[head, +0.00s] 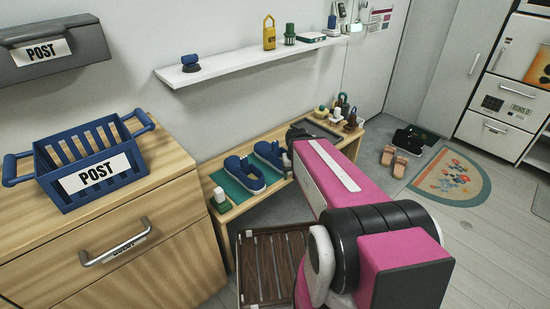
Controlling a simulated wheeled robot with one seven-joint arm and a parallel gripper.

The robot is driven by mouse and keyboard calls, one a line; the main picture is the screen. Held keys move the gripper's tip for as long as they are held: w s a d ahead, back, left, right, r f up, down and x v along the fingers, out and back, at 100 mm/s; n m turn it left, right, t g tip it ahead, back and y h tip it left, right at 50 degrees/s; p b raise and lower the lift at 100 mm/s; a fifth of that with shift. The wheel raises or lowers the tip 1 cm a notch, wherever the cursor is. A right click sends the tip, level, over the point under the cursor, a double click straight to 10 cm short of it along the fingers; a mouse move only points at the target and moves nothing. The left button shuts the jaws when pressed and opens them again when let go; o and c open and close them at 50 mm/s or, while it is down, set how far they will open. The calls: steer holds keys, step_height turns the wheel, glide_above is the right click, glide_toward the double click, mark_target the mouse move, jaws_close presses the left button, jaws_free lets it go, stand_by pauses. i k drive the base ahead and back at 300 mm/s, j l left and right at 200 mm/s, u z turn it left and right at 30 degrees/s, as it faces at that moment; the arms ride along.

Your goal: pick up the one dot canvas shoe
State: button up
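Two blue canvas shoes with pale soles stand on a green mat (227,184) on the low wooden bench. One is the left shoe (240,174); the other, the right shoe (268,153), is partly covered by my arm. Dots are too small to make out, so I cannot tell which is the one dot canvas shoe. My pink arm reaches over the bench, and its dark far end, at my gripper (299,133), is beside the right shoe. The fingers are hidden, and I cannot see whether they touch anything.
A wooden cabinet (115,235) with a blue post basket (88,165) stands left. A white shelf (230,67) hangs above the bench. A green-white object (220,199) stands at the bench's left end. A slatted rack (268,262) is in front; open floor lies right.

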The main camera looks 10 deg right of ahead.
mark_target(269, 154)
steer(key=i+l, duration=0.1)
steer(key=l, duration=0.3)
steer(key=i+l, duration=0.1)
steer(key=l, duration=0.35)
steer(key=i+l, duration=0.1)
steer(key=l, duration=0.3)
steer(key=i+l, duration=0.1)
steer(key=l, duration=0.3)
steer(key=u, duration=0.05)
